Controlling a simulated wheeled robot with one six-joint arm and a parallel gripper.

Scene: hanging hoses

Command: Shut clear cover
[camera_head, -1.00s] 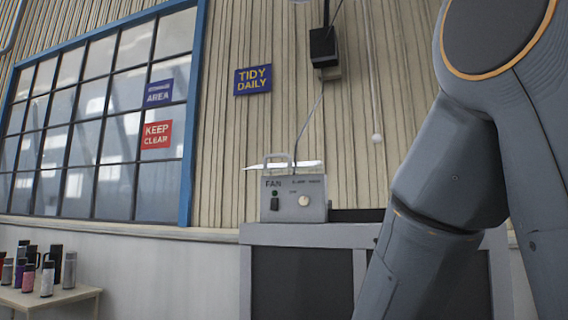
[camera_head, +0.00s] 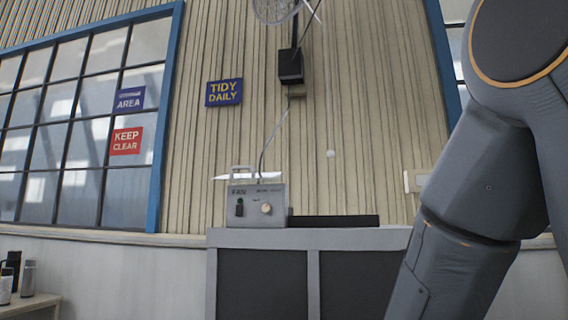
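No clear cover can be made out for certain. A grey control box (camera_head: 257,206) marked FAN, with a dark switch, a pale knob and a top handle, stands on a cabinet. A thin white flat shape (camera_head: 248,177) shows at the handle's height; I cannot tell whether it is a cover. A small pale wall fitting (camera_head: 414,181) is on the right, partly hidden by my arm; its details are too small to tell. My arm fills the right side, and my gripper is out of view below.
The grey cabinet (camera_head: 313,240) has a dark flat bar (camera_head: 334,221) on top. A wall fan (camera_head: 275,8) and black box (camera_head: 291,67) are above, with a hanging pale ball (camera_head: 331,154). A table with flasks (camera_head: 28,278) is at lower left.

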